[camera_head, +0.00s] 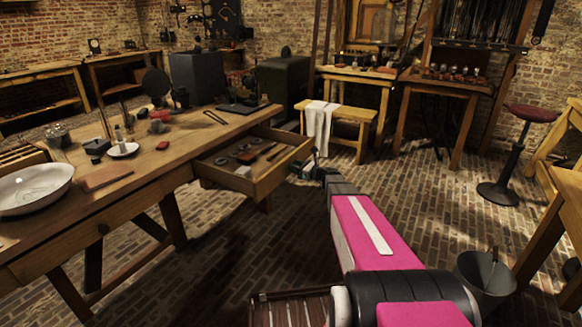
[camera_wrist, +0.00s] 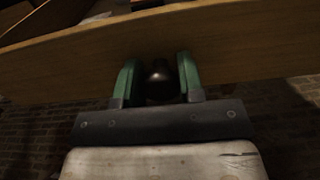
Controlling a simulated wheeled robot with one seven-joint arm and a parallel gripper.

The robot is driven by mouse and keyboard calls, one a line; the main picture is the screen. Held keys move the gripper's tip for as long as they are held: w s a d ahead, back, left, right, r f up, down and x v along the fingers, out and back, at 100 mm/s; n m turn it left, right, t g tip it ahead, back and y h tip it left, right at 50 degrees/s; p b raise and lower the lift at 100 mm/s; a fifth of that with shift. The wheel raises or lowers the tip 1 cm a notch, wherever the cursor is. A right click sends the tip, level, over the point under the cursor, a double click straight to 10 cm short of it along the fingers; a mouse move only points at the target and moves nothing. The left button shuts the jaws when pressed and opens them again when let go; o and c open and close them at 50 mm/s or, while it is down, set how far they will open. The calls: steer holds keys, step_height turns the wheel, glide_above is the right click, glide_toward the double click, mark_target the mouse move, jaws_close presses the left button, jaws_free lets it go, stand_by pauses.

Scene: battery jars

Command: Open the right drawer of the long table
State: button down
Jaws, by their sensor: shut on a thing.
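The long table (camera_head: 130,178) stands on the left in the head view. Its right drawer (camera_head: 262,178) is pulled well out, and small round and long items show inside it. The drawer's wooden front (camera_wrist: 160,50) fills the upper part of the wrist view. My gripper (camera_wrist: 160,78) has its two green fingers on either side of the dark round drawer knob (camera_wrist: 159,84), shut on it. In the head view my gripper (camera_head: 312,170) is at the drawer's front face, and the knob is hidden there. A left drawer knob (camera_head: 103,229) shows on the table's closed front.
A white bowl (camera_head: 36,188), a small plate (camera_head: 123,149) and tools lie on the tabletop. The brick floor (camera_head: 240,260) before the drawer is clear. A metal bucket (camera_head: 485,278) and a red stool (camera_head: 531,114) stand to the right.

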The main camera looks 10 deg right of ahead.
stand_by(0.3)
steer(key=c, duration=0.8)
jaws_free()
steer(key=v, duration=1.1)
steer(key=shift+a, duration=0.1)
steer(key=s+a+f+n+g+h, duration=0.3)
steer(key=s+a+f+n+g, duration=0.15)
steer(key=s+n, duration=0.25)
steer(key=s+a+f+n+g+h, duration=0.2)
steer(key=s+a+f+n+g, duration=0.15)
steer(key=s+a+n, duration=0.2)
steer(key=s+d+n+g+h, duration=0.1)
steer(key=s+n+h, duration=0.2)
steer(key=s+n, duration=0.1)
steer(key=s+d+f+n+g+h, duration=0.1)
steer(key=s+n+h, duration=0.2)
steer(key=s+n, duration=0.1)
steer(key=s+d+n+g+h, duration=0.1)
steer(key=s+n+h, duration=0.2)
steer(key=s+n, duration=0.1)
steer(key=shift+s+d+f+n, duration=0.15)
steer(key=shift+s+f+n, duration=0.2)
steer(key=shift+n, duration=0.2)
